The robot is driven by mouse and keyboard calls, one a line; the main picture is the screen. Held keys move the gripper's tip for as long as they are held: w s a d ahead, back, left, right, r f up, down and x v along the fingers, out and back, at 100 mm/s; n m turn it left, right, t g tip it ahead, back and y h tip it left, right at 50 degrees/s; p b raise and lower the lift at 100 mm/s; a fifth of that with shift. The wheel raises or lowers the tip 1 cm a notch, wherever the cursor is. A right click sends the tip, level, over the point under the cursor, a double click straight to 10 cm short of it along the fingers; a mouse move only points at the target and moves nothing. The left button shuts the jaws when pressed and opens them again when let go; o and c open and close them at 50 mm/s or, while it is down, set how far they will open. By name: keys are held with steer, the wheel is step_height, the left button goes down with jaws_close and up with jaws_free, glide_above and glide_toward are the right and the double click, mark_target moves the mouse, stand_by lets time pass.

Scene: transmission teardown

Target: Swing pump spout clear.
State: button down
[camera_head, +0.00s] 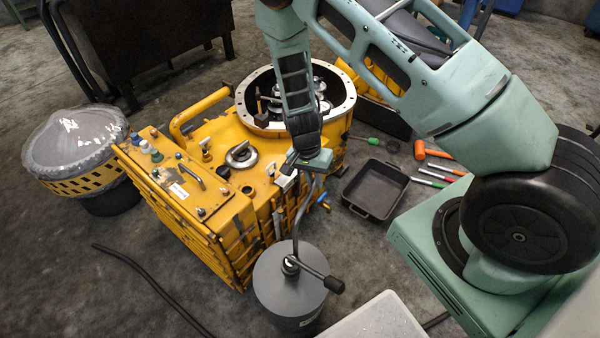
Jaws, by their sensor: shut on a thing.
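The pump (285,280) is a grey drum standing on the floor in front of the yellow transmission housing (215,140). A black-gripped lever (318,276) points right from its top. Its thin spout (298,215) rises from the drum top and bends near the housing's right front side. My gripper (310,165) points down at the upper end of the spout and is shut on it. The fingertips are small here, and the spout's end is partly hidden by my gripper. I cannot tell whether the spout touches the housing.
A black tray (376,208) lies on the floor right of the housing. An orange mallet (432,150) and several hand tools lie beyond it. A covered bin (75,140) stands at left. A black hose (150,285) crosses the floor at lower left. A pale box (378,320) is right of the pump.

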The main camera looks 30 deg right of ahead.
steer(key=shift+s+d+m+y+p, duration=0.1)
steer(key=shift+s+d+m, duration=0.35)
steer(key=shift+s+m, duration=0.3)
steer(key=shift+s+d+m+y+p, duration=0.1)
steer(key=shift+s+d+m, duration=0.4)
steer(key=shift+s, duration=0.5)
steer(key=shift+s+d+m+y+p, duration=0.1)
steer(key=shift+s+d+m, duration=0.35)
steer(key=shift+s+m, duration=0.3)
steer(key=shift+s, duration=0.1)
steer(key=c, duration=1.4)
jaws_free()
steer(key=w+a+r+p, duration=0.1)
steer(key=w+r+p, duration=0.2)
steer(key=r, duration=1.4)
steer(key=shift+w+r, duration=0.1)
